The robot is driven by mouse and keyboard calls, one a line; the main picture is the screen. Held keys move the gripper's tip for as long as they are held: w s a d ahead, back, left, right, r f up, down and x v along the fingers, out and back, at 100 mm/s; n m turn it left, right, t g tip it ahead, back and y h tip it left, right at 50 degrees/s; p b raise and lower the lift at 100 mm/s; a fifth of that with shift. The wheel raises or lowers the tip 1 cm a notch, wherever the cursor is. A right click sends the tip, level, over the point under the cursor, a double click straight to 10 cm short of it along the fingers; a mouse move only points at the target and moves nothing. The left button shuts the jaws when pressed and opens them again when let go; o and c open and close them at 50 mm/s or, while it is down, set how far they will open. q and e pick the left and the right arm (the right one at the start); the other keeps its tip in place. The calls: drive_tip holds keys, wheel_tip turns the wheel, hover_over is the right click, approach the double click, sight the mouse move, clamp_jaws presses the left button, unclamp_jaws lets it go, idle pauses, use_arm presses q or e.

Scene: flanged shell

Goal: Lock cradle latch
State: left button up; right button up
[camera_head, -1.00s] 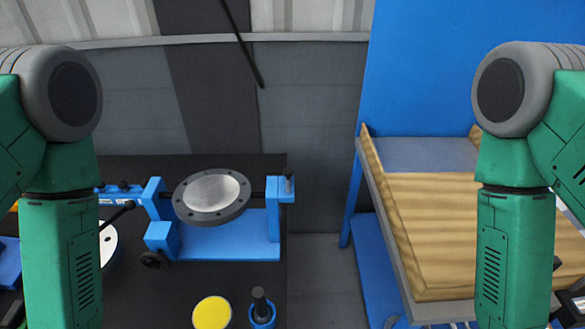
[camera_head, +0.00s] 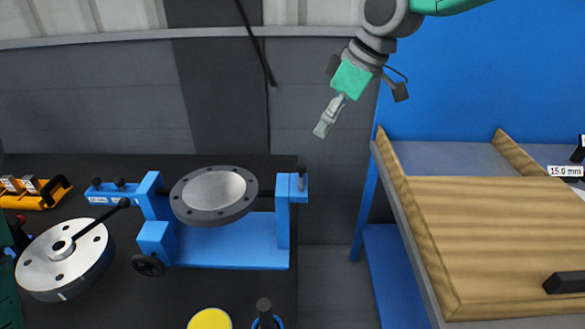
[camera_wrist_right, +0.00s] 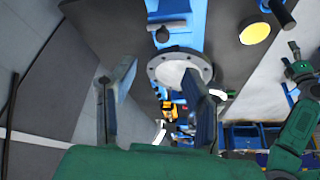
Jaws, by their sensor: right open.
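The blue cradle (camera_head: 232,252) stands on the dark table and holds a grey flanged disc (camera_head: 213,194), which also shows in the right wrist view (camera_wrist_right: 158,72). At the cradle's right end is a blue block with a dark upright pin, the apparent latch (camera_head: 300,186); whether it is locked I cannot tell. My right gripper (camera_head: 323,128) hangs above and behind that end, apart from it, pointing down-left. In the right wrist view its fingers (camera_wrist_right: 156,85) are spread and empty. My left arm shows at the left edge; its jaws are not clear.
A round flanged part with a black handle (camera_head: 65,259) lies left of the cradle. A yellow disc (camera_head: 209,320) and a dark-knobbed blue part (camera_head: 265,318) are in front. A wooden-topped bench (camera_head: 490,235) stands right, across a gap. A yellow holder (camera_head: 35,193) lies far left.

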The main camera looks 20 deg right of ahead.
sight(303, 165)
drive_tip(key=x, duration=1.1)
drive_tip(key=shift+a+f, duration=0.25)
drive_tip(key=shift+a, duration=0.2)
drive_tip(key=shift+w+f, duration=0.2)
drive_tip(key=shift+f, duration=0.35)
drive_tip(key=shift+d+f, duration=0.15)
drive_tip(key=shift+d, duration=0.05)
